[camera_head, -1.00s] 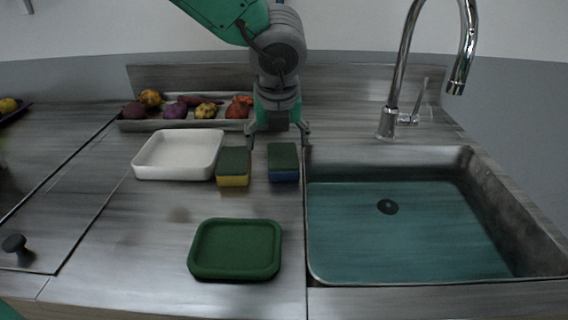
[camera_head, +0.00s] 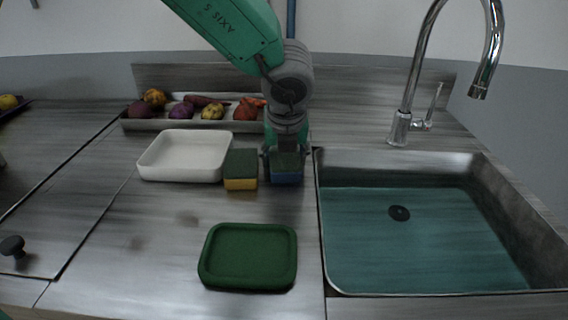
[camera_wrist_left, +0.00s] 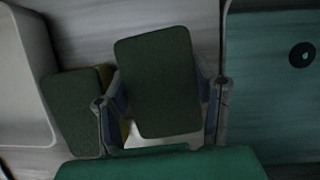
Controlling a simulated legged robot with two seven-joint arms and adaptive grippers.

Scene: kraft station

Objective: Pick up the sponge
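A green-topped blue sponge (camera_head: 287,178) lies on the counter just left of the sink. My left gripper (camera_head: 286,167) is down over it, one finger on each side. In the left wrist view the sponge's green top (camera_wrist_left: 158,82) fills the space between the fingers (camera_wrist_left: 163,105), and the finger pads appear to touch its sides. The sponge still appears to rest on the counter. A green-topped yellow sponge (camera_head: 240,170) lies close to its left, near the left finger; it also shows in the left wrist view (camera_wrist_left: 72,110). My right gripper is not in view.
A white tray (camera_head: 146,170) stands left of the sponges. A long tray (camera_head: 137,125) of vegetables is behind. A green dish (camera_head: 248,256) sits in front. The sink (camera_head: 330,285) and tall faucet (camera_head: 408,85) are right.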

